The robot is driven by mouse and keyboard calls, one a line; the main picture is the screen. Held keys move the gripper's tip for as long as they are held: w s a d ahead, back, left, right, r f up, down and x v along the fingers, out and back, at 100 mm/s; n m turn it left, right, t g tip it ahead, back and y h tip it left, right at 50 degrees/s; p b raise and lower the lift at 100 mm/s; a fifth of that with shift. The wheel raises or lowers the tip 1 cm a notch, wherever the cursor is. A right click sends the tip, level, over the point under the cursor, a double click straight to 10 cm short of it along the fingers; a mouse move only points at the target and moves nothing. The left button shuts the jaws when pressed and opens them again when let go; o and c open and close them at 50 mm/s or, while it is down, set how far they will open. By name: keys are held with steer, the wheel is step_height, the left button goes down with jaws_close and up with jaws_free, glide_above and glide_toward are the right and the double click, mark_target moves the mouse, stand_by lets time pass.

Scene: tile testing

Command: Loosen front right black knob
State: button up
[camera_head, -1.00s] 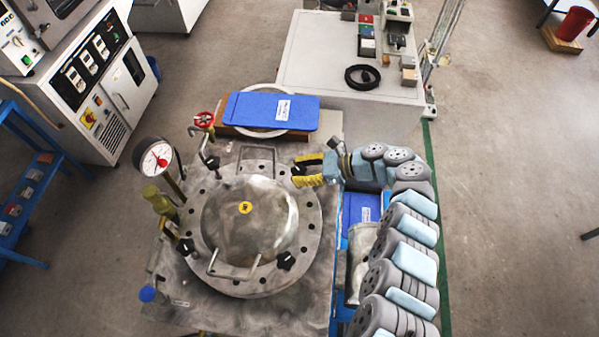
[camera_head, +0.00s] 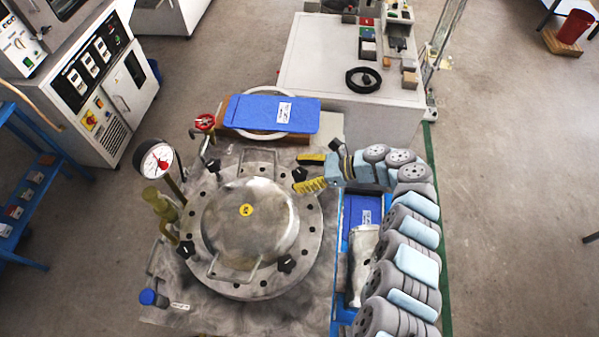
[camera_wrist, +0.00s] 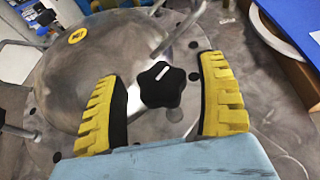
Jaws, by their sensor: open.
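The round metal vessel (camera_head: 240,215) has a domed lid with black star-shaped knobs around its flange. The near right black knob (camera_head: 286,263) sits at the lower right of the lid, clear of my gripper. The far right black knob (camera_head: 299,174) lies between the yellow fingers of my gripper (camera_head: 299,171). In the wrist view, a black knob (camera_wrist: 161,85) with a white mark is between the two open fingers of my gripper (camera_wrist: 160,67), with gaps on both sides. The gripper is open and holds nothing.
Wire handles (camera_head: 233,270) stand on the lid. A pressure gauge (camera_head: 155,160) and a red valve wheel (camera_head: 205,122) stand at the left and back.

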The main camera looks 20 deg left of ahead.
steer(key=v, duration=1.1)
steer(key=shift+d+r, duration=0.2)
steer(key=shift+d, duration=0.1)
